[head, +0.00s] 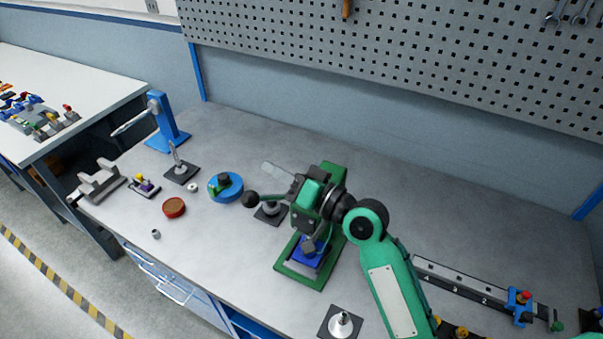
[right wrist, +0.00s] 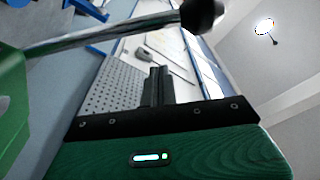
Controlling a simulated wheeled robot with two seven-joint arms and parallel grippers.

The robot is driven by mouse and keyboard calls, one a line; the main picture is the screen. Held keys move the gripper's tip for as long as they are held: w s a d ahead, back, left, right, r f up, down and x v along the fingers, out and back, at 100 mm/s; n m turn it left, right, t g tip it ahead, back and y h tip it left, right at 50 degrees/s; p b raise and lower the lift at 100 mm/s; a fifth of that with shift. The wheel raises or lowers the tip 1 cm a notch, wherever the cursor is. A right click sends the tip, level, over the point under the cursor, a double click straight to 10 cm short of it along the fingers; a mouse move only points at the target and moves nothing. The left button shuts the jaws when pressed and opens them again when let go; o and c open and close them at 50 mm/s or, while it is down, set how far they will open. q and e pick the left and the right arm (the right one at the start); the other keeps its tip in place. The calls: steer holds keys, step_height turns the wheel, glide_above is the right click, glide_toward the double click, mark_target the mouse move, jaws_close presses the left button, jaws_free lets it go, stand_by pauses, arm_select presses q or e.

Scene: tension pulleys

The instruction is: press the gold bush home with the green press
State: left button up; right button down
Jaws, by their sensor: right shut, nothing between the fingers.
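The green press (head: 293,283) stands on the bench in the middle of the head view. A blue block (head: 308,249) sits on its base. Its lever ends in a black ball knob (head: 250,199) sticking out to the left; the rod and knob (right wrist: 203,14) cross the top of the right wrist view. My right gripper (head: 277,172) is at the press's upper part, beside the lever. Its fingers (right wrist: 158,88) are shut and empty, apart from the knob. My arm covers part of the press. I cannot make out the gold bush. My left gripper is out of view.
Left of the press are a blue round fixture (head: 226,188), a reddish-brown dish (head: 174,207), a small grey ring (head: 155,234) and a blue stand (head: 164,125). A peg on a dark plate (head: 340,322) stands in front; a grey rail (head: 465,281) lies right. The back of the bench is clear.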

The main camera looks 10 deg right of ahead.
mark_target(273, 199)
steer(key=s+f, duration=0.1)
steer(key=s+a+f+p, duration=0.1)
steer(key=f, duration=0.1)
steer(key=shift+s, duration=0.4)
